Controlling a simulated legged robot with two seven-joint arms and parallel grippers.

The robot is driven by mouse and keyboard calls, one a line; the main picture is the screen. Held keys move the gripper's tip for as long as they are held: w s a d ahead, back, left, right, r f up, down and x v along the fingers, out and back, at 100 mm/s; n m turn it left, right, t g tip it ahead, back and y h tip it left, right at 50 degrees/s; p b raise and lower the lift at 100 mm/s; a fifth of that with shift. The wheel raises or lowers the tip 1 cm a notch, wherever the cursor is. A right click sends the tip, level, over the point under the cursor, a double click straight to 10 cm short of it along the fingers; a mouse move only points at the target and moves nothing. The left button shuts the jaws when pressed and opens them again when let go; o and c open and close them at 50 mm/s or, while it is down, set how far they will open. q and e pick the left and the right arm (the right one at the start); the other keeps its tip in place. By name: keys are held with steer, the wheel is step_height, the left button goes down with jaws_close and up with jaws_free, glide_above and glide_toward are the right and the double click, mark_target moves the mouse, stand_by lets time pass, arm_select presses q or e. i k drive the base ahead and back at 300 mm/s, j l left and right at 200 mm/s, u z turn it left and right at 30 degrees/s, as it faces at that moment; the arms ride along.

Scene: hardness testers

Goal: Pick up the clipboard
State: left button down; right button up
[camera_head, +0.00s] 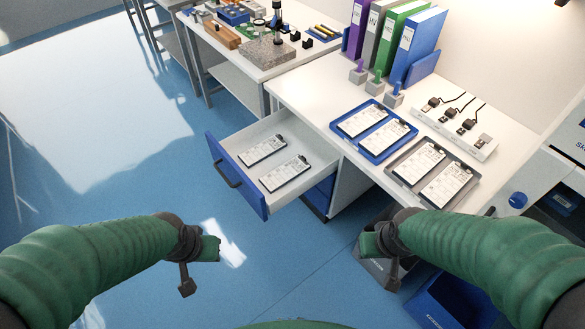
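Several clipboards with dark clips and white printed sheets are in view. Two lie in the open drawer (235,150), one farther back (263,149) and one nearer the front (285,173). Two more, one (361,122) beside another (385,138), lie in a blue tray (340,133) on the desk. Another two, one (419,163) beside another (446,184), lie in a grey tray (393,184). My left gripper (198,267) appears open and empty, in front of the drawer and apart from it. My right gripper (381,264) appears open and empty, before the desk's front edge.
The white desk (310,97) carries binders (412,45), small grey blocks with coloured handles (358,75) and a white device with black cables (455,129). Another table (225,62) with tools stands behind. A blue bin (450,300) is lower right. Blue floor is clear at left.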

mark_target(280, 177)
steer(key=i+j+u, duration=0.35)
steer(key=i, duration=0.4)
steer(key=i+j+u, duration=0.15)
steer(key=i, duration=0.25)
